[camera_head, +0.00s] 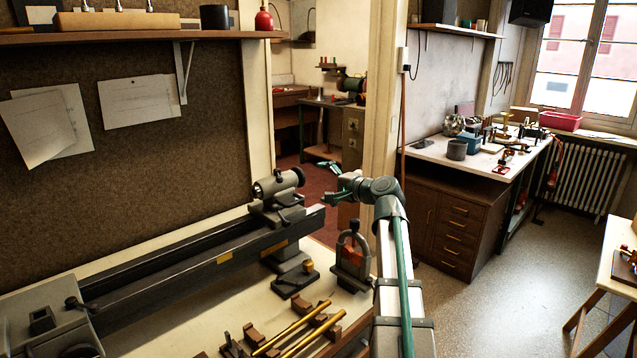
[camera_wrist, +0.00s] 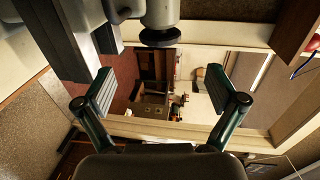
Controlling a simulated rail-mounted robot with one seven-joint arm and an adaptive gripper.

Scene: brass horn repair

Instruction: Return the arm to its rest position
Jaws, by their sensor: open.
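My gripper (camera_head: 328,180) is in the head view at the end of my raised arm, above the right end of the bench and just right of the lathe's tailstock (camera_head: 277,190). Its green fingers are spread apart. In the wrist view my gripper (camera_wrist: 166,95) shows both ridged pads wide apart with nothing between them. Through the gap I see the doorway and the room beyond. The tailstock also shows near the top of the wrist view (camera_wrist: 160,15), beyond the fingertips.
The long lathe bed (camera_head: 200,268) runs along the bench below left. A red-fronted tool stand (camera_head: 351,257) is close beside my arm. Brass rods (camera_head: 297,328) and wooden pieces lie at the bench front. A shelf (camera_head: 130,36) hangs on the wall. The floor (camera_head: 490,300) at right is open.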

